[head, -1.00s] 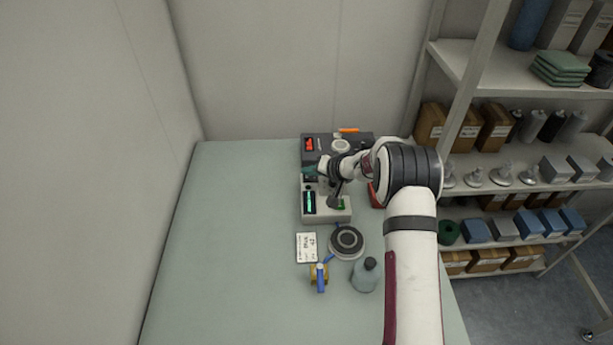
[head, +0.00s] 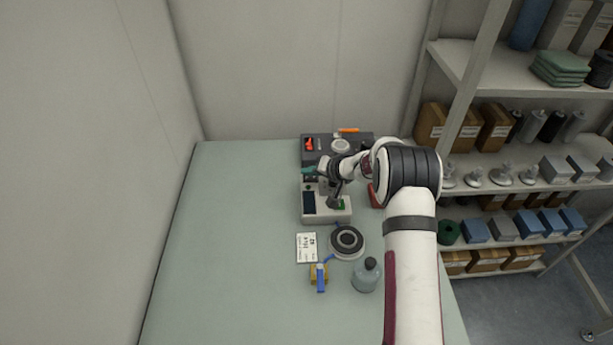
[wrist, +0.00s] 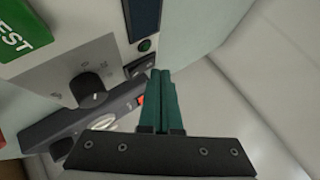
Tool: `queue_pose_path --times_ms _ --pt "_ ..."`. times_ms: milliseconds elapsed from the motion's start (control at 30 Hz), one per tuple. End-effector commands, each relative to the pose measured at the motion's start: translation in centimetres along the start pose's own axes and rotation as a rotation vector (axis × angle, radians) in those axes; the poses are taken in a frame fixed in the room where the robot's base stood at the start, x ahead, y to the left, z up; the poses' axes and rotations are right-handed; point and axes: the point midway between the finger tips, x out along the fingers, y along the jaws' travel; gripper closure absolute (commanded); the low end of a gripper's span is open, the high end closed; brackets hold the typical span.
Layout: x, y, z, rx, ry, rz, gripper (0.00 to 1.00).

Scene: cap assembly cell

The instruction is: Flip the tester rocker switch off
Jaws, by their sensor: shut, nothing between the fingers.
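The tester (head: 340,215) is a pale box on the table, with a dark, unlit display (head: 309,203). In the wrist view its face carries a dark knob (wrist: 90,89), a small green button (wrist: 145,45) and a dark switch (wrist: 139,66), which looks like the rocker; its tilt is too small to read. My gripper (wrist: 160,74) has green fingers shut together with nothing between them. Their tips are right beside the switch; I cannot tell whether they touch it. In the head view my gripper (head: 309,171) is over the tester's far left end.
A dark unit (head: 325,157) with a red part stands behind the tester. In front are a round dark-topped device (head: 346,240), a white card (head: 306,247), a blue-and-yellow item (head: 320,276) and a bottle (head: 367,276). The table's left side is clear.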

Motion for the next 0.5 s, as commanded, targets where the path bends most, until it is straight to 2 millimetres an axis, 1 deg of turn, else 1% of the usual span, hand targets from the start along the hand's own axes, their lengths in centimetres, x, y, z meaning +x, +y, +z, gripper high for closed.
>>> queue_pose_path --times_ms 200,500 --pt "-0.75 -0.54 -0.56 0.0 0.001 0.0 1.0" --pt "-0.92 -0.67 -0.69 0.0 0.001 0.0 1.0"
